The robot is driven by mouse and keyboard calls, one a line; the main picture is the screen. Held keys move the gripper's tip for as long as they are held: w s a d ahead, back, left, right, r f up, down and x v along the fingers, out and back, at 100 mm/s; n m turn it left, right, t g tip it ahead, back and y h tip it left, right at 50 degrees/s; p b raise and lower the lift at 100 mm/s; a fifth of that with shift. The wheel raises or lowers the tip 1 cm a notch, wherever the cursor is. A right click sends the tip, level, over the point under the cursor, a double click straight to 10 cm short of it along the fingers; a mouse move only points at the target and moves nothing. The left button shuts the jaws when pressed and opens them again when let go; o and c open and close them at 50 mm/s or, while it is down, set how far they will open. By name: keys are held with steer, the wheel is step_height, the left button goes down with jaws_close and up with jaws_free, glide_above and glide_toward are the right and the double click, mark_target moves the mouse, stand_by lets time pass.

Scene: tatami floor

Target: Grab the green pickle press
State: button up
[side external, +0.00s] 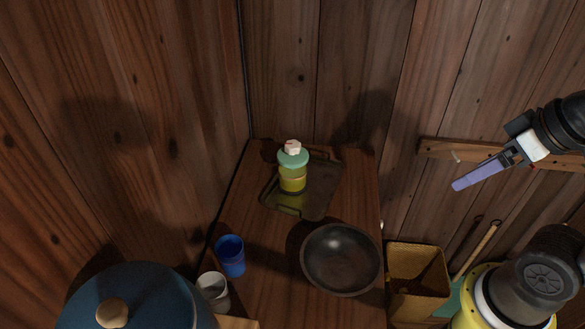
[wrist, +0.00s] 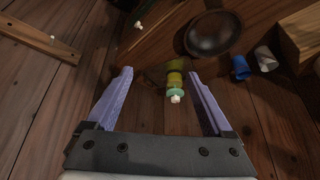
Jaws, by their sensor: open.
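The green pickle press (side external: 293,171) stands upright on a dark tray (side external: 319,197) at the back of a wooden table. It has a pale green lid with a white knob and a yellow-green body. In the wrist view the pickle press (wrist: 175,82) shows between the two fingers but well beyond them. My gripper (side external: 456,187) has purple fingers. It is open and empty, high at the right in the side view and far from the pickle press. The wrist view shows the fingers (wrist: 160,80) spread apart.
A dark round bowl (side external: 341,260) sits on the table in front of the tray. A blue cup (side external: 230,255) and a grey cup (side external: 213,290) stand at the left. A large blue lidded pot (side external: 150,300) is at the front left. A yellowish bin (side external: 418,280) is at the right. Wooden walls enclose the back.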

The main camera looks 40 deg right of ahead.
steer(key=w+a+r+m+g, duration=0.1)
steer(key=w+r+m+g, duration=0.1)
steer(key=w+r+m, duration=1.2)
steer(key=m+g, duration=0.2)
steer(key=g, duration=0.2)
glide_above(292, 145)
steer(key=f, duration=2.3)
steer(key=shift+d, duration=0.25)
steer(key=shift+w+a+f, duration=0.1)
steer(key=shift+a+f, duration=0.05)
steer(key=shift+f, duration=1.3)
steer(key=shift+a+f, duration=0.1)
steer(key=shift+f, duration=1.35)
